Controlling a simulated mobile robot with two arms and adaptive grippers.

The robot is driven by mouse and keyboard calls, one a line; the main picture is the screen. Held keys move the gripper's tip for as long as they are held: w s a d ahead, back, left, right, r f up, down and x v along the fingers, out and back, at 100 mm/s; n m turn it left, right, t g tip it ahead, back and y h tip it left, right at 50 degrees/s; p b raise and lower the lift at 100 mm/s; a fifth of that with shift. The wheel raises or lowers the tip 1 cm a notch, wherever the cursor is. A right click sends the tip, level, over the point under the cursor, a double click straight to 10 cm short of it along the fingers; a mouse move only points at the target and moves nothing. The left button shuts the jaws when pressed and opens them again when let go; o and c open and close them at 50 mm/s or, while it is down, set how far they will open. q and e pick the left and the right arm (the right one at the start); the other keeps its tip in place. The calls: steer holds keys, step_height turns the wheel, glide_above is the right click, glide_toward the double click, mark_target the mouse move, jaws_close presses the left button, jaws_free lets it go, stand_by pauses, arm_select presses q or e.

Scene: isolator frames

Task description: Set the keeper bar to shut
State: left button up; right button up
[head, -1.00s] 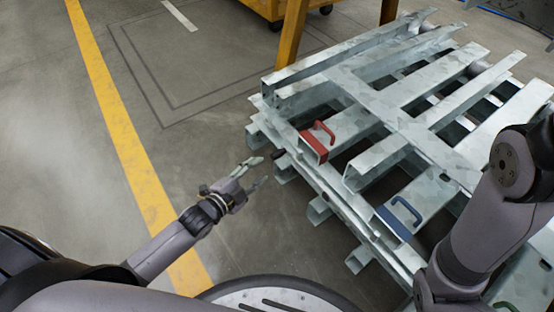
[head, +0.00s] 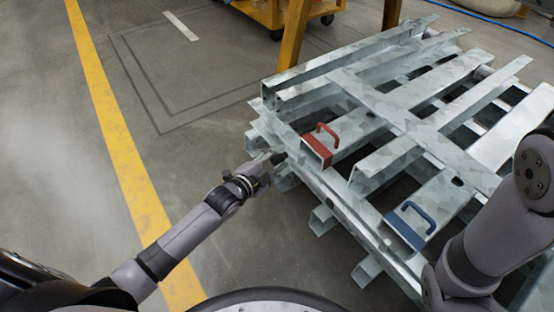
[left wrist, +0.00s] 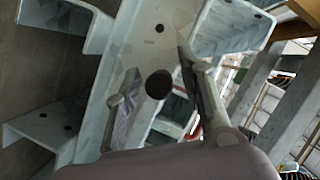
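The galvanised frame stack (head: 375,112) fills the right half of the head view. A red block with a red handle (head: 318,146) sits on one beam end, and a blue block with a blue handle (head: 410,225) on another. A short black knob (head: 279,156) stands out from the near left side. I cannot tell which part is the keeper bar. My left gripper (head: 268,160) is at this knob. In the left wrist view the open fingers (left wrist: 165,103) lie either side of a dark round shape (left wrist: 159,84), apparently the knob end-on. Contact is unclear. My right gripper is out of view.
Beam ends stick out low on the stack's near side, below my left gripper. A yellow trolley (head: 262,12) stands behind. The floor left of the stack is clear, with a yellow line (head: 112,120) across it.

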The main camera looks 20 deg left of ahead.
arm_select(q)
jaws_close()
stand_by(0.6)
